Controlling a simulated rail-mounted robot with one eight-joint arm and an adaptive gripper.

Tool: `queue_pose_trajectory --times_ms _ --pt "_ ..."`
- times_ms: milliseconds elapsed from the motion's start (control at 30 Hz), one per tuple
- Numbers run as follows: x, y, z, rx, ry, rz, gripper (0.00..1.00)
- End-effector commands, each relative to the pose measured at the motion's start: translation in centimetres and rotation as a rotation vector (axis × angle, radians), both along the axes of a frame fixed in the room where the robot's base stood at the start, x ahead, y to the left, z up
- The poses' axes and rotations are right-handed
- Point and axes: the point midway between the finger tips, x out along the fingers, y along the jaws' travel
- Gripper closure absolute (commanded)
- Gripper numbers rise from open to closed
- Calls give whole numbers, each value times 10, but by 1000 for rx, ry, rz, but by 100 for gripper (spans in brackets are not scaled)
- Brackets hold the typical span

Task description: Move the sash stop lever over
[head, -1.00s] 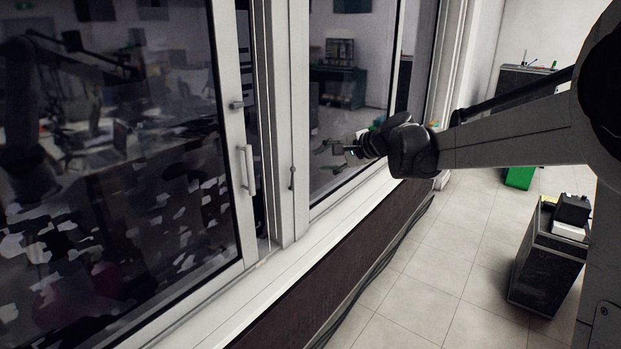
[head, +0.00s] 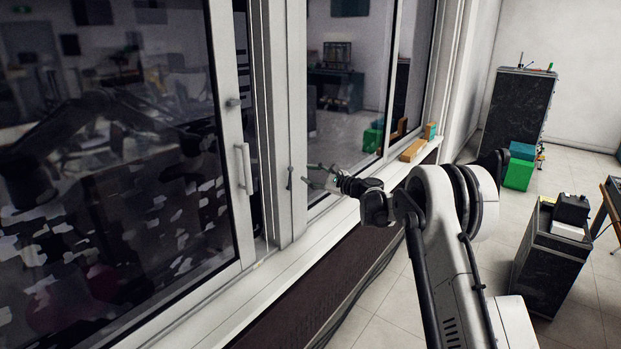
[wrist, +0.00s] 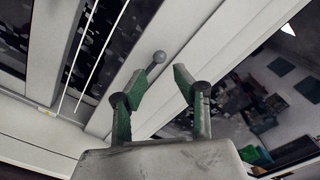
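The sash stop lever (head: 290,178) is a small grey lever on the white window post, right of the sliding sash. My gripper (head: 311,173) is just right of the lever in the head view. In the wrist view my gripper (wrist: 152,80) has its two green fingers spread, empty, with the lever ahead of the gap between the tips. I see no contact with the lever.
The white sill (head: 250,291) runs below. A wooden block (head: 412,150) lies on the sill farther right. A dark cabinet (head: 547,262) stands on the open floor.

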Motion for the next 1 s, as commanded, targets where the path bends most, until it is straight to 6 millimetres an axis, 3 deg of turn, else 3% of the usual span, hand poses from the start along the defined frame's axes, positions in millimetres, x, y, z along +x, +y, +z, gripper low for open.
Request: queue_pose_trajectory --times_ms 267,800,900,1000 --pt "10 6 -6 26 8 0 71" --pt "50 59 -6 25 7 1 71" --pt "54 62 -6 25 7 -2 72" --pt "54 62 -7 25 7 -2 85"
